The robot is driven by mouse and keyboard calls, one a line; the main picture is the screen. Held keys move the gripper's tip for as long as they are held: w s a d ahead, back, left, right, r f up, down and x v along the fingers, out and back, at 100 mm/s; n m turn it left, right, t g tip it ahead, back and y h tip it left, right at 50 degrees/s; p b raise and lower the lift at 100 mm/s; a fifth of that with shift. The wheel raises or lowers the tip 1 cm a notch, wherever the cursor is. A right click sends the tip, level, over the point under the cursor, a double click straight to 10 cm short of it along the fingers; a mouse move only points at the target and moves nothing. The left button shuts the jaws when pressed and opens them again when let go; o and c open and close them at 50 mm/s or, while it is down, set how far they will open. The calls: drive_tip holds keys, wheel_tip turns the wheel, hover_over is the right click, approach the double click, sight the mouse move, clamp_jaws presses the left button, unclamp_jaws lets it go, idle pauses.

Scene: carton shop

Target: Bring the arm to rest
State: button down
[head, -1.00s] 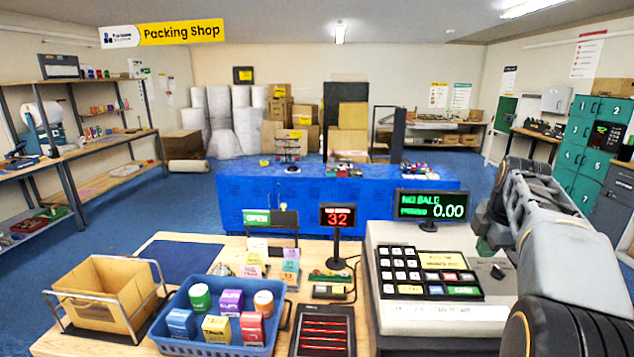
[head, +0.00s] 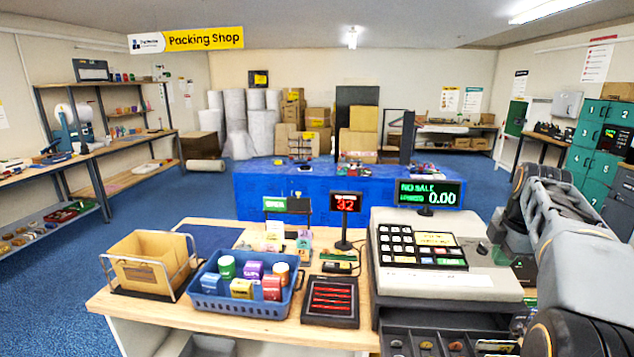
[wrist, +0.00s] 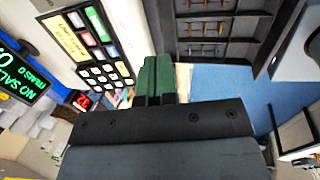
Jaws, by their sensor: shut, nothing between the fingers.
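My arm (head: 580,250) reaches in from the right edge of the head view, bent, beside the cash register (head: 447,283). My gripper (wrist: 158,72) shows in the wrist view as two green fingers pressed together, with nothing between them. It hangs near the register, whose keypad (wrist: 95,50) is on the left of that view and whose open cash drawer (wrist: 215,35) is at the upper right. In the head view my arm partly hides the gripper.
The counter (head: 240,325) holds a blue basket (head: 245,309) of small boxes and tubs, a carton in a wire stand (head: 150,262) and a black tray of red pens (head: 330,302). A blue table (head: 350,195) stands behind. Blue floor is clear at left.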

drive_tip(key=s+a+f+m, duration=0.45)
drive_tip(key=f+m, duration=0.35)
drive_tip(key=m, duration=0.6)
drive_tip(key=s+a+f+m+t, duration=0.1)
drive_tip(key=s+a+f, duration=0.1)
drive_tip(key=s+a, duration=0.4)
drive_tip(key=s+a+f+m, duration=0.1)
drive_tip(key=s+a+f, duration=0.2)
drive_tip(key=a, duration=0.8)
drive_tip(key=shift+s+a+t, duration=0.4)
drive_tip(key=shift+s, duration=1)
